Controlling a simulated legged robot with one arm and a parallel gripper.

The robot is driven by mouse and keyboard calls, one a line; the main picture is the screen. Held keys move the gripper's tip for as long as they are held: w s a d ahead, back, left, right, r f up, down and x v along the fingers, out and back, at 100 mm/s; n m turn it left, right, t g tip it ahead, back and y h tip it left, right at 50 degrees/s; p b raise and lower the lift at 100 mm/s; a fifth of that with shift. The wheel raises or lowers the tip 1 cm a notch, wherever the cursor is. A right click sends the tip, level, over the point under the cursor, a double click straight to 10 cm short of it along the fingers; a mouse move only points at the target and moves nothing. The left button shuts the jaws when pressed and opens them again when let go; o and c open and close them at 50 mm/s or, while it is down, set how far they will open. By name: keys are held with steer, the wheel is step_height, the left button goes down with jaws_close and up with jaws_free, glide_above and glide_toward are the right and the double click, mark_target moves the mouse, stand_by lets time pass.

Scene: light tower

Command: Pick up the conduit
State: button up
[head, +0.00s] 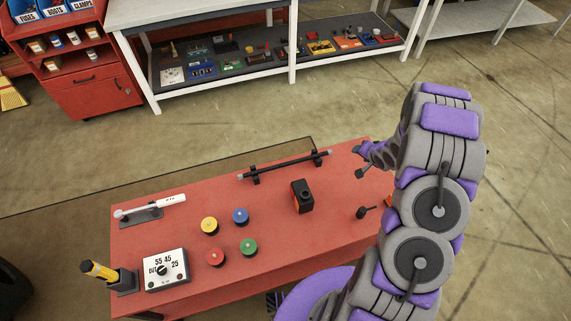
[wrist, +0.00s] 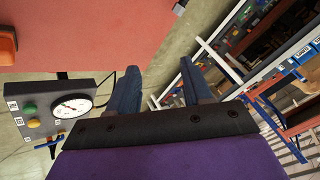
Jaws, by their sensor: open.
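The conduit appears to be the dark rod (head: 290,165) with lighter ends, lying across two black holders near the back edge of the red table (head: 165,235). The conduit is not seen in the wrist view.
The table also holds a black-and-orange block (head: 302,197), several coloured knobs (head: 240,216), a dial box (head: 167,270), a white tool (head: 150,207) and a yellow-handled tool (head: 98,270). A gauge panel (wrist: 50,108) shows in the wrist view. Open floor lies behind the table.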

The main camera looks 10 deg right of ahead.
steer(key=a+f+m+t+y, duration=0.2)
steer(key=a+f+y, duration=0.1)
steer(key=f, duration=0.4)
steer(key=m+t+y+b, duration=0.1)
steer(key=m+t+y, duration=0.1)
steer(key=m+y, duration=0.15)
glide_toward(286, 164)
steer(key=shift+n+y, duration=0.25)
steer(key=shift+y, duration=0.1)
steer(key=w+d, duration=0.1)
steer(key=w+d+f, duration=0.1)
steer(key=d, duration=0.1)
steer(key=w+d, duration=0.1)
steer(key=shift+d+f, duration=0.35)
steer(key=shift+d, duration=0.05)
steer(key=shift+b+x, duration=0.85)
steer(key=shift+x, duration=1.8)
steer(key=shift+d+f, duration=0.15)
steer(key=shift+d, duration=0.1)
steer(key=shift+c, duration=0.2)
jaws_close()
